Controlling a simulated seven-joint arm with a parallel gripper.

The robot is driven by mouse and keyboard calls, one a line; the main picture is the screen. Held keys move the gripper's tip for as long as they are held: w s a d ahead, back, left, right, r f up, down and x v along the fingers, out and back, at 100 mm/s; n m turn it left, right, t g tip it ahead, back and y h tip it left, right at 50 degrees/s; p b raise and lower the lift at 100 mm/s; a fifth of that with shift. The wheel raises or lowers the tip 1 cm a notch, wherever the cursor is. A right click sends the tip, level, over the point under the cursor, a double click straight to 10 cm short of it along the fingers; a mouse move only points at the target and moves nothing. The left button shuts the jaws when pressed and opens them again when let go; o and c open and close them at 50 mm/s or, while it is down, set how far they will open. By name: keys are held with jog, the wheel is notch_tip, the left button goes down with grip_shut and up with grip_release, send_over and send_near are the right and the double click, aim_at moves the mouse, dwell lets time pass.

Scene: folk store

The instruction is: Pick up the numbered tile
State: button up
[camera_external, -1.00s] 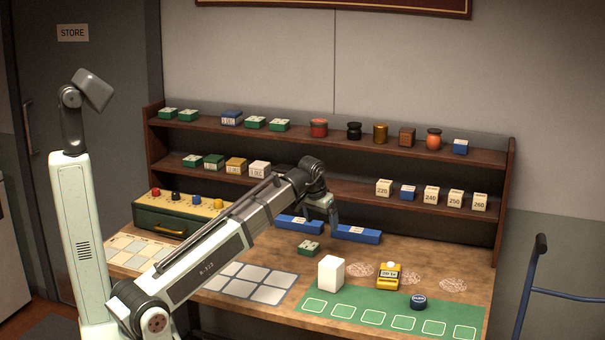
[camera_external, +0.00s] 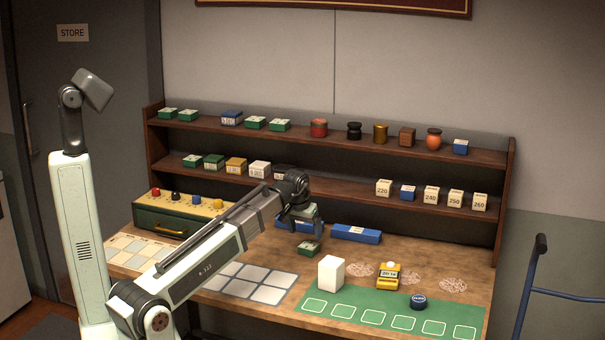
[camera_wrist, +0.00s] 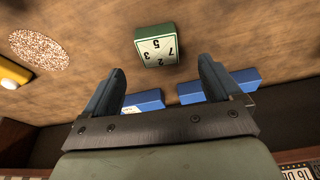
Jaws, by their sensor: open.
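The numbered tile (camera_external: 309,248) is a small green block with a white top, lying on the wooden table. In the wrist view the tile (camera_wrist: 156,46) shows dark digits on its top face, upside down. My gripper (camera_external: 304,230) is just above the tile and partly in front of the blue block behind it. In the wrist view my gripper (camera_wrist: 160,72) has its two fingers wide apart with nothing between them. The tile lies just beyond the fingertips, between their lines, and appears untouched.
Two blue blocks lie behind the tile; the right one (camera_external: 356,234) is clear of my gripper. A white cube (camera_external: 331,273) and a yellow device (camera_external: 389,276) stand to the right. A shelf (camera_external: 340,188) with small goods rises behind.

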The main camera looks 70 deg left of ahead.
aim_at(309, 245)
jog(key=shift+x, duration=3.2)
jog(key=shift+w, duration=0.2)
jog(key=c, duration=1.2)
jog(key=shift+r, duration=0.15)
jog(key=shift+c, duration=0.2)
